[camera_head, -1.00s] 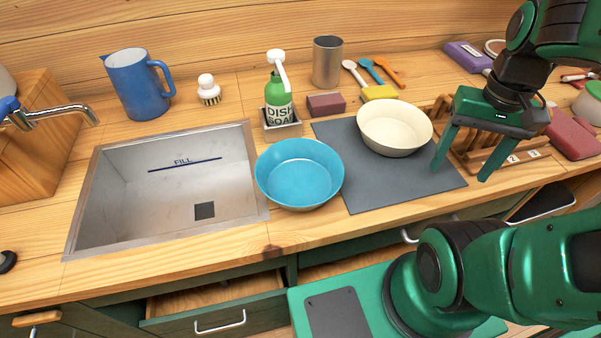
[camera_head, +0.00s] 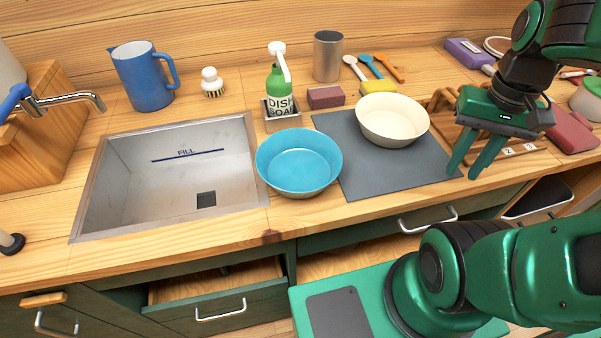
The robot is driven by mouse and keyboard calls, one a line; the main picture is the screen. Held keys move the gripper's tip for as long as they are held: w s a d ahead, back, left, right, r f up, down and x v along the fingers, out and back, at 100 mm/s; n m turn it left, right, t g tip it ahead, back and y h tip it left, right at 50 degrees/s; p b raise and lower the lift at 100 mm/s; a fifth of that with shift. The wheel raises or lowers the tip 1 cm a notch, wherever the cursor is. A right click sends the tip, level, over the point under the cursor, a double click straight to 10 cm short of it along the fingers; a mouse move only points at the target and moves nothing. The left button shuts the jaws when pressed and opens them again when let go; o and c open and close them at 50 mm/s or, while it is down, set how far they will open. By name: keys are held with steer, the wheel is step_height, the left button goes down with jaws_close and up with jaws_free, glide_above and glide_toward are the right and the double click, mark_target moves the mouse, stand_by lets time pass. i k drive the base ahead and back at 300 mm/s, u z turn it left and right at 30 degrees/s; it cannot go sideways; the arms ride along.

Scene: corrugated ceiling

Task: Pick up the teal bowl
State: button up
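The teal bowl (camera_head: 299,160) is upright and empty on the wooden counter, between the sink and the grey mat. It overlaps the mat's left edge in the picture. My gripper (camera_head: 463,175) is at the right, over the mat's right edge and well apart from the teal bowl. Its two green fingers point down with a narrow gap between them, and nothing shows in the gap.
A cream bowl (camera_head: 391,120) stands on the grey mat (camera_head: 385,178), between my gripper and the teal bowl. A soap bottle (camera_head: 279,92) in a small tray stands behind the teal bowl. The sink (camera_head: 130,175) is at the left. A drawer (camera_head: 222,306) below is open.

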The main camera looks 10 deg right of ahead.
mark_target(295, 163)
steer(key=u, duration=0.05)
steer(key=k, duration=0.4)
steer(key=u, duration=1.25)
steer(key=k, duration=2.05)
steer(key=z, duration=1.2)
steer(key=i, duration=1.05)
steer(key=u, duration=0.05)
